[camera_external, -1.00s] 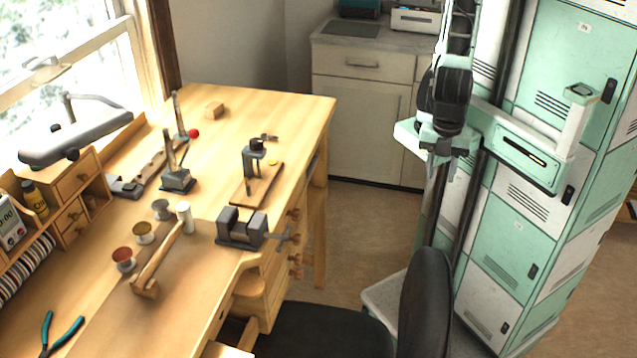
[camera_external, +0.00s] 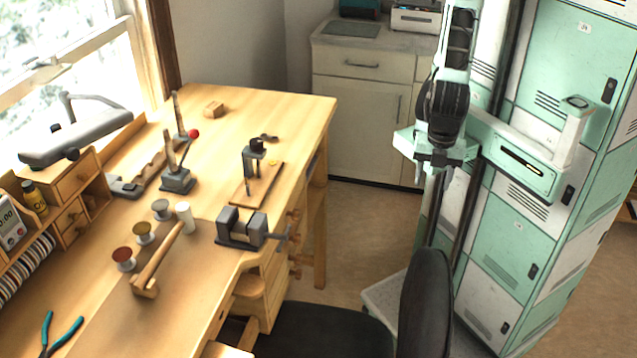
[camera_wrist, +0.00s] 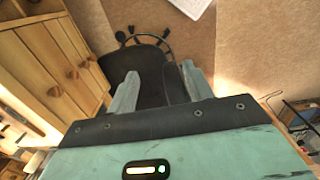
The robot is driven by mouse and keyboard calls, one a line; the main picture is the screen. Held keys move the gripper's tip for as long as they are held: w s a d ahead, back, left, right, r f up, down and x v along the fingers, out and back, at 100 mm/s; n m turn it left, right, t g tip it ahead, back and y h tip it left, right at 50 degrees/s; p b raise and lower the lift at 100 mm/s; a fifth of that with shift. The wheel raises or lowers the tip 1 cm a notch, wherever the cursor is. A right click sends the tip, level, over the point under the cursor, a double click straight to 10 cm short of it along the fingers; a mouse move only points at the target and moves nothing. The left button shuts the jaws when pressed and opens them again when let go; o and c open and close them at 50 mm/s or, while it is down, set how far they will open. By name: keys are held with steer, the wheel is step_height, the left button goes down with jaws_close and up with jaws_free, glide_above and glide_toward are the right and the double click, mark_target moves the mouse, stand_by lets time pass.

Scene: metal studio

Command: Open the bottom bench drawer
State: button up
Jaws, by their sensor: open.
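The wooden workbench (camera_external: 300,110) stands on the left in the external view, with a stack of wooden drawers (camera_external: 272,283) under its right edge. Round wooden knobs stick out there; the lower drawer fronts are partly hidden by the chair and bench. I cannot tell surely which is the bottom one. My gripper (camera_external: 437,172) hangs to the right of the bench, apart from the drawers. In the wrist view its fingers (camera_wrist: 158,72) are spread and empty.
A dark chair (camera_external: 428,300) stands close to the bench and also shows beyond my fingers in the wrist view (camera_wrist: 150,88). Mint lockers (camera_external: 515,250) stand at the right, a white cabinet (camera_external: 360,125) at the back. Open floor (camera_external: 375,220) lies between bench and lockers.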

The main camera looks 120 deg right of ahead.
steer(key=w+d+f+n+t+h+b, duration=0.1)
steer(key=w+d+f+n+h+b, duration=0.25)
steer(key=f+b, duration=0.65)
steer(key=w+d+f+n+t+h+b, duration=0.2)
steer(key=w+d+f+n+b, duration=0.25)
steer(key=f+b, duration=0.55)
steer(key=n+t+h+b, duration=0.5)
steer(key=n+b, duration=0.5)
steer(key=b, duration=1.3)
glide_toward(301, 274)
steer(key=d+f+t+y, duration=0.1)
steer(key=d, duration=0.1)
steer(key=b+x, duration=0.3)
steer(key=x, duration=0.3)
steer(key=shift+w+d+f, duration=0.1)
steer(key=shift+w+f, duration=0.05)
steer(key=shift+w, duration=0.05)
steer(key=shift+w+d+b, duration=0.3)
steer(key=shift+w+d, duration=0.05)
